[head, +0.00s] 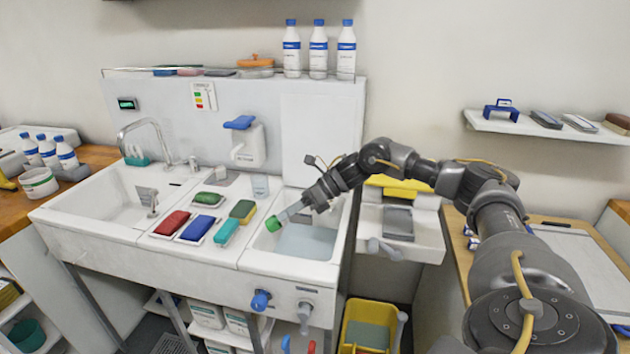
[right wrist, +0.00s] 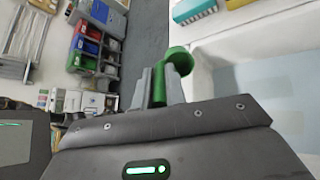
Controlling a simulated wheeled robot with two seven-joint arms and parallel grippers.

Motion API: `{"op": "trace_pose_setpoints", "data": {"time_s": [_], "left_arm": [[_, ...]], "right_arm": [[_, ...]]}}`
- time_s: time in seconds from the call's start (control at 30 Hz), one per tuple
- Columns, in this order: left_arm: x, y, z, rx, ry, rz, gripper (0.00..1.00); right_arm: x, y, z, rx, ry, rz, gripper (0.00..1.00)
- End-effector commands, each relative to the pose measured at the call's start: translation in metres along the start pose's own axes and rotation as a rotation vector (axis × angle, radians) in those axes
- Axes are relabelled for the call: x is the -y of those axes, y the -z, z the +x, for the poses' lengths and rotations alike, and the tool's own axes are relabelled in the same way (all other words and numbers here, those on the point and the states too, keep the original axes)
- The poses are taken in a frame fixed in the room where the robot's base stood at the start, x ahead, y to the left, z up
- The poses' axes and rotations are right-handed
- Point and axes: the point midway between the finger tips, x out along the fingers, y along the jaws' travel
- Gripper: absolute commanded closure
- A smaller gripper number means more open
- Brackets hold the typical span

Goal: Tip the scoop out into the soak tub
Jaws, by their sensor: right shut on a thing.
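My right gripper (head: 291,212) is shut on the green scoop (head: 274,223) and holds it at the left rim of the soak tub, the right-hand basin (head: 335,230) with pale bluish water low in it. In the right wrist view, the scoop's round green end (right wrist: 179,58) shows beyond the grey fingertips (right wrist: 159,85), with its green handle between them. I cannot see what the scoop holds or how far it is tilted. My left gripper is in neither view.
Several coloured brushes or sponges, among them a teal one (head: 226,232) and a red one (head: 172,223), lie on the ledge left of the tub. A soap dispenser (head: 246,145) hangs on the backsplash.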

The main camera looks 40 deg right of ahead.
Motion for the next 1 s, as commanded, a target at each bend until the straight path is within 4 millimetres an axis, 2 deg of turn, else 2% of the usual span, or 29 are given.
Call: {"op": "trace_pose_setpoints", "data": {"time_s": [0.03, 0.1, 0.2, 0.3, 0.67, 1.0], "left_arm": [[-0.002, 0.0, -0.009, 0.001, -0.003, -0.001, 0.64], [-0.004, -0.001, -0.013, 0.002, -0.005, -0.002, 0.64], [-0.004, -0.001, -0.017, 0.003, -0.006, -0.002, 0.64], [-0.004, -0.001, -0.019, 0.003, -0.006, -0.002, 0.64], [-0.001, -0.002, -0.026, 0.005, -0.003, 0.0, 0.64], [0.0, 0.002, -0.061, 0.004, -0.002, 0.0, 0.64]], "right_arm": [[0.011, -0.008, -0.022, 0.004, 0.054, 0.022, 1.0], [0.027, -0.009, -0.043, 0.004, 0.112, 0.054, 1.0], [0.042, -0.008, -0.065, 0.004, 0.169, 0.088, 1.0], [0.05, -0.007, -0.077, 0.003, 0.2, 0.108, 1.0], [0.053, -0.008, -0.082, -0.014, 0.222, 0.12, 1.0], [0.048, -0.018, -0.077, -0.117, 0.279, 0.129, 1.0]]}}
